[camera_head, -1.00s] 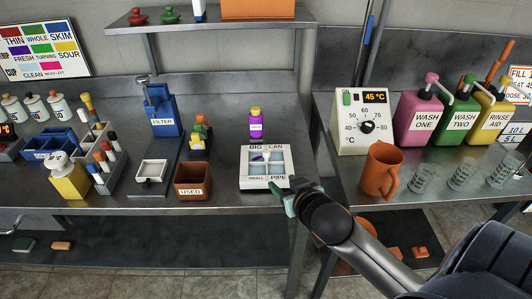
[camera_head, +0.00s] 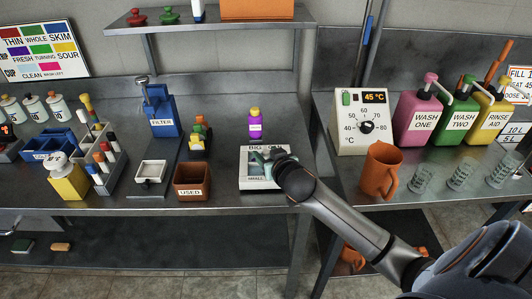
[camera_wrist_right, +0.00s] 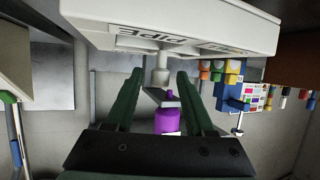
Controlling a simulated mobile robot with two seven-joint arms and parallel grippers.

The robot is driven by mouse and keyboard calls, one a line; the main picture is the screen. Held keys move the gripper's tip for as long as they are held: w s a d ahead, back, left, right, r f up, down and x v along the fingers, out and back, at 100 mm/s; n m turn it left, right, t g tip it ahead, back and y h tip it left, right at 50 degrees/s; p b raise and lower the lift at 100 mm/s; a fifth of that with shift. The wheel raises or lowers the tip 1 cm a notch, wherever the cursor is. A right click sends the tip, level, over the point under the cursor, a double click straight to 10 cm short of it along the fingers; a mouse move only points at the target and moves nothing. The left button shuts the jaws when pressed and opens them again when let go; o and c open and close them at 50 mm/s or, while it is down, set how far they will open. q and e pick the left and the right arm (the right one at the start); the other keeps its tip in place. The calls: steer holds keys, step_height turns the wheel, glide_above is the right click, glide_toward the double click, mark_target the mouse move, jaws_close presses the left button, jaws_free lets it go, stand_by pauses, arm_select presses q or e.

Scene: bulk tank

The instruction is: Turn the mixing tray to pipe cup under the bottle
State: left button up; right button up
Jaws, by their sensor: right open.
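The mixing tray (camera_head: 262,183) is a white square unit on the bench, labelled BIG, CAN, SMALL and PIPE. My right gripper (camera_head: 262,158) is over it and hides much of its top, including the cups. In the right wrist view the tray (camera_wrist_right: 185,20) fills the upper part, with its PIPE label showing. A short pale post (camera_wrist_right: 161,68) stands out from it, between my open green fingers (camera_wrist_right: 160,80) and apart from both. The purple bottle (camera_head: 255,126) with a yellow cap stands behind the tray. It also shows beyond the fingers in the wrist view (camera_wrist_right: 168,119). My left gripper is out of view.
A brown USED bin (camera_head: 193,180) and a small white tray (camera_head: 151,172) sit left of the mixing tray. Right, across a gap between benches, are an orange jug (camera_head: 380,171) and a temperature box (camera_head: 361,120). Bench space around the purple bottle is clear.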

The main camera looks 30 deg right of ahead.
steer(key=shift+w+d+f, duration=0.1)
steer(key=shift+w+f, duration=0.05)
steer(key=shift+w, duration=0.25)
jaws_close()
stand_by(1.3)
